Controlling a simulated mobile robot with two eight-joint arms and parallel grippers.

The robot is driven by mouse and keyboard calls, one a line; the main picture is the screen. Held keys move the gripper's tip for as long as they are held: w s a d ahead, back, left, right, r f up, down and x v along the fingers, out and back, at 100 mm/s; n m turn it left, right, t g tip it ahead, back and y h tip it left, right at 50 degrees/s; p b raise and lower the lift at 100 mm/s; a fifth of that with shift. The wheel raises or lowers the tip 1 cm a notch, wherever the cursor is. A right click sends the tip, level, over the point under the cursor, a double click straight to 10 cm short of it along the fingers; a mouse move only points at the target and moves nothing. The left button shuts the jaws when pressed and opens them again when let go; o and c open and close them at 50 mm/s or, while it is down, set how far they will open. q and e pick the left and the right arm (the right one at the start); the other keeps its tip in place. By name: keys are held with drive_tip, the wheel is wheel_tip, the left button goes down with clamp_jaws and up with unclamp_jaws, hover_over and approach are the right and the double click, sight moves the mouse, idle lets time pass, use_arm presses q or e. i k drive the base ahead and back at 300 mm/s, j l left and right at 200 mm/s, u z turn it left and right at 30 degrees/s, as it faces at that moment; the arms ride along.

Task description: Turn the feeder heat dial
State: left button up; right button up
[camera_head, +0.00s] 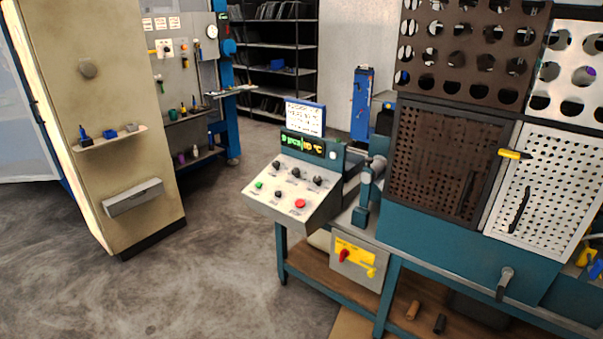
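A sloped grey control panel (268,201) stands at the left end of the teal machine bench. It carries several small dark knobs, among them one at the upper left (276,165), one at the middle (295,172) and one at the right (318,181). A green button (259,185) and a red button (300,203) are also on it. Their labels are too small to read, so I cannot tell which knob is the feeder heat dial. A lit display (303,144) above ends in a °C reading. Neither of my grippers is in view.
A beige cabinet (120,80) with a small shelf stands at the left. Perforated plates (440,165) rise above the teal bench (430,245) at the right. A grey box with a red and yellow switch (357,262) sits below the panel. The floor (215,270) left of the panel is clear.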

sight(318, 179)
drive_tip(key=i+j+z, duration=0.35)
drive_tip(key=j+z, duration=0.15)
drive_tip(key=i+j+z, duration=0.25)
drive_tip(key=j+z, duration=0.25)
drive_tip(key=j, duration=0.15)
drive_tip(key=i+j+z, duration=0.1)
drive_tip(key=j+z, duration=0.15)
drive_tip(key=j, duration=0.15)
